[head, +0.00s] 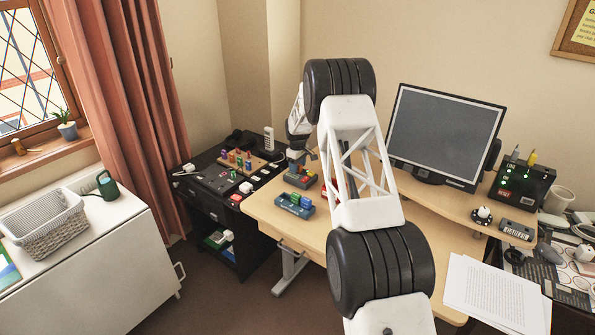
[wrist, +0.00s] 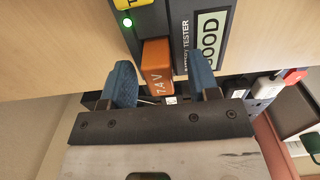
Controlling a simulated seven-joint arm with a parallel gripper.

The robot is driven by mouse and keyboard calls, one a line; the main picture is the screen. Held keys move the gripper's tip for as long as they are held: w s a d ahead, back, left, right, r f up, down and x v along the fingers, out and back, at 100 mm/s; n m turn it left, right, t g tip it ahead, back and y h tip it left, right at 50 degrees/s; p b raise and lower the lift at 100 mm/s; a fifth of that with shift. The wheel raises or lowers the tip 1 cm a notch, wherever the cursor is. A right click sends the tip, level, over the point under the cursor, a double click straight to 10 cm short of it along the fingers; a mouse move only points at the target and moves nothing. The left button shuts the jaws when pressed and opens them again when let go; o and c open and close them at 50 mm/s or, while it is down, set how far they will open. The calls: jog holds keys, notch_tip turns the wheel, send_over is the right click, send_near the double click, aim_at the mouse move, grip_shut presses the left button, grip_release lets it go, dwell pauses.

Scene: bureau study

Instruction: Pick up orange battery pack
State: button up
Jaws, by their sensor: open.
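The orange battery pack (wrist: 158,68), marked 7.4 V, shows in the wrist view. It sits beside a dark battery tester (wrist: 184,38) whose display reads GOOD. My gripper (wrist: 163,80) is open, with one blue fingertip on each side of the pack and a visible gap to each. I cannot tell how far the fingertips are from the pack in depth. In the head view my gripper (head: 298,160) is small, above the left end of the wooden desk (head: 272,212). I cannot make out the orange pack there; my arm and the devices crowd that spot.
A dark device with coloured blocks (head: 300,178) is under the gripper, and another with blue and green blocks (head: 295,205) stands in front. A monitor (head: 443,135) stands to the right. A black cabinet (head: 205,195) adjoins the desk's left. Papers (head: 495,293) lie at front right.

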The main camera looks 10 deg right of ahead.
jog(key=shift+c, duration=0.4)
jog(key=c, duration=0.8)
jog(key=shift+c, duration=0.2)
jog(key=shift+r, duration=0.15)
jog(key=shift+r, duration=1.55)
jog(key=shift+s+r, duration=0.15)
jog(key=shift+s, duration=0.1)
jog(key=s+r, duration=0.1)
jog(key=s, duration=1.4)
jog(key=shift+s+r, duration=0.2)
jog(key=shift+s, duration=0.05)
